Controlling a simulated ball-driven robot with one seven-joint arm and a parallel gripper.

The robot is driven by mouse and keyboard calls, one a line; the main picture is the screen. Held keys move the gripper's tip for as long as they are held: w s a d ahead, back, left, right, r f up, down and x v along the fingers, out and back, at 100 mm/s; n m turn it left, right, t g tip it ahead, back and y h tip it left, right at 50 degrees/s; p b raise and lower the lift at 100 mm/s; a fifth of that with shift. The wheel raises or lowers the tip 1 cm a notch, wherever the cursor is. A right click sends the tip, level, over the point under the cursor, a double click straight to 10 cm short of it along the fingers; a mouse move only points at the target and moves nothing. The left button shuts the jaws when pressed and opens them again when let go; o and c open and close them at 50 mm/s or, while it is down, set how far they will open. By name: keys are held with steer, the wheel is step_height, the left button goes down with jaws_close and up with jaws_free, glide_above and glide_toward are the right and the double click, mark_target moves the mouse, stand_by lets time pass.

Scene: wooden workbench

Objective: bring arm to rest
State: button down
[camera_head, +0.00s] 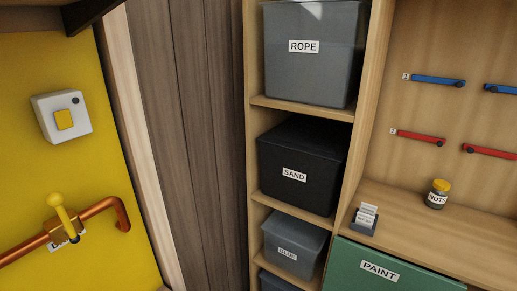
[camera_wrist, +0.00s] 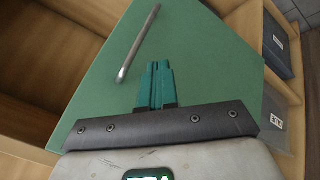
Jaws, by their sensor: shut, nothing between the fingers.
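My gripper (camera_wrist: 159,70) shows in the wrist view, with its two teal fingers together and nothing between them. It points over a green panel (camera_wrist: 200,60). A metal bar handle (camera_wrist: 138,45) on the panel lies just left of the fingertips. I cannot tell the gap between fingers and panel. The head view does not show my gripper. There, a green front marked PAINT (camera_head: 345,270) shows at the bottom right, only in part.
Shelves at centre hold a ROPE bin (camera_head: 312,70), a SAND bin (camera_head: 300,150) and a GLUE bin (camera_head: 295,255). A NUTS jar (camera_head: 436,198) and a card holder (camera_head: 363,225) stand on the bench. A yellow wall at left carries a copper pipe (camera_head: 105,206) with a yellow-handled valve (camera_head: 60,215).

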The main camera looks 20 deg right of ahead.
steer(key=s+a+r+g+y+b, duration=0.1)
steer(key=s+a, duration=0.4)
steer(key=a, duration=0.5)
steer(key=s+a+r+g+y+b, duration=0.1)
steer(key=s+a+r+y, duration=0.2)
steer(key=a, duration=0.8)
steer(key=s+a+r+n+g+y, duration=0.1)
steer(key=s+a+r, duration=0.1)
steer(key=s+a, duration=0.5)
steer(key=a, duration=0.4)
steer(key=shift+s+a+r+y+b, duration=0.2)
steer(key=shift+s+r+y+b, duration=0.1)
steer(key=shift+y+b, duration=0.1)
